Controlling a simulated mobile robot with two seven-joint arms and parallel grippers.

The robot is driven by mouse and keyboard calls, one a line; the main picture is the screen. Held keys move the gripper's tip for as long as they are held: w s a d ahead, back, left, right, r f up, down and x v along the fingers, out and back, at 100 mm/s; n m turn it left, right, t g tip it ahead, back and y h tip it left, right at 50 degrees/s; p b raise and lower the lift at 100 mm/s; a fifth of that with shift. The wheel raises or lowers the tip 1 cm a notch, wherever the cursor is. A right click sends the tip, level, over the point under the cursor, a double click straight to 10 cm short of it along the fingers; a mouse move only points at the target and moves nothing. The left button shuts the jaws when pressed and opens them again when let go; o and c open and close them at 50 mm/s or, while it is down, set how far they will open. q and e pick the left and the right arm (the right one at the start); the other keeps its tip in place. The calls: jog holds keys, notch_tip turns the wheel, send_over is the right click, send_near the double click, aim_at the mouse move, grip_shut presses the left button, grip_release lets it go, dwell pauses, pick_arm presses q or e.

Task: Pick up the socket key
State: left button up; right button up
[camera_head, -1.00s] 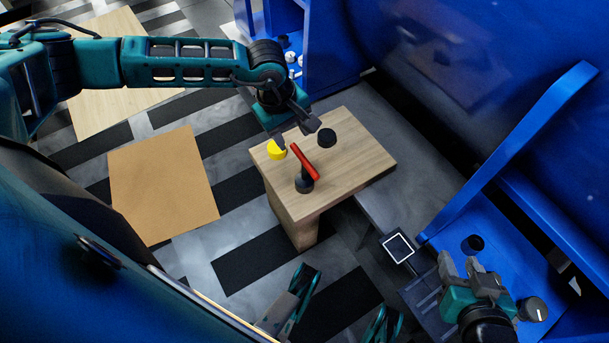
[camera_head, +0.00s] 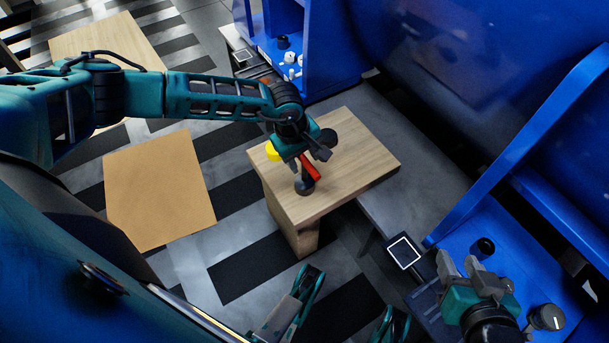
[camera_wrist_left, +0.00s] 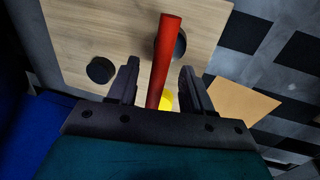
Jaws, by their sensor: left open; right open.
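The socket key appears to be the red bar (camera_head: 311,170) with a black round piece (camera_head: 304,186) at its near end, on the small wooden table (camera_head: 352,171). My left gripper (camera_head: 308,160) is open above it and partly covers it. In the left wrist view the red bar (camera_wrist_left: 165,55) runs between the two open fingers (camera_wrist_left: 158,75), with space on both sides. The black round piece (camera_wrist_left: 180,44) shows behind its far end. My right gripper (camera_head: 460,264) is open and empty at the lower right, apart from the key.
On the table, a yellow piece (camera_head: 272,151) and a black knob (camera_head: 328,137) lie close to the key. A blue machine frame (camera_head: 500,160) stands to the right. A brown board (camera_head: 158,190) lies on the floor at left.

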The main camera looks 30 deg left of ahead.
pick_arm(q)
jog(key=shift+c, duration=0.3)
grip_shut()
jog(key=shift+r, duration=0.1)
